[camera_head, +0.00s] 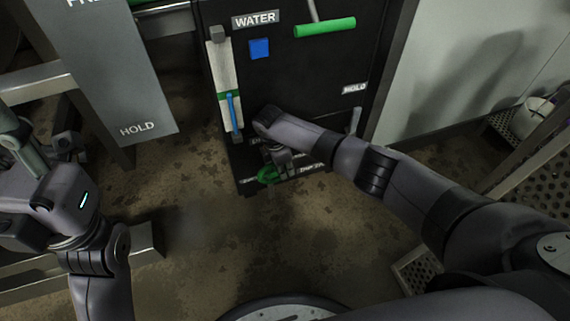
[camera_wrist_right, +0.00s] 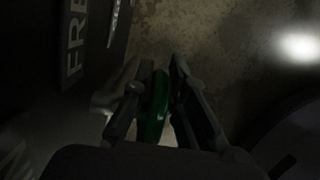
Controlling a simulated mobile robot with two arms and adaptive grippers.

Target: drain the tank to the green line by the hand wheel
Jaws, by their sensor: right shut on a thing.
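The green hand wheel (camera_head: 267,176) is low on the black panel. My right gripper (camera_head: 276,160) is shut on its rim; in the right wrist view the wheel (camera_wrist_right: 156,105) shows edge-on between the two fingers (camera_wrist_right: 158,88). The level gauge (camera_head: 222,65) is a pale upright strip at the panel's left, with a green line (camera_head: 221,95) across it.
The black panel (camera_head: 300,70) carries a WATER label (camera_head: 255,19), a blue square (camera_head: 259,48) and a green-handled lever (camera_head: 325,27). A grey HOLD plate (camera_head: 120,90) and metal frame bars stand at the left. The stained floor (camera_head: 200,240) below the panel is clear.

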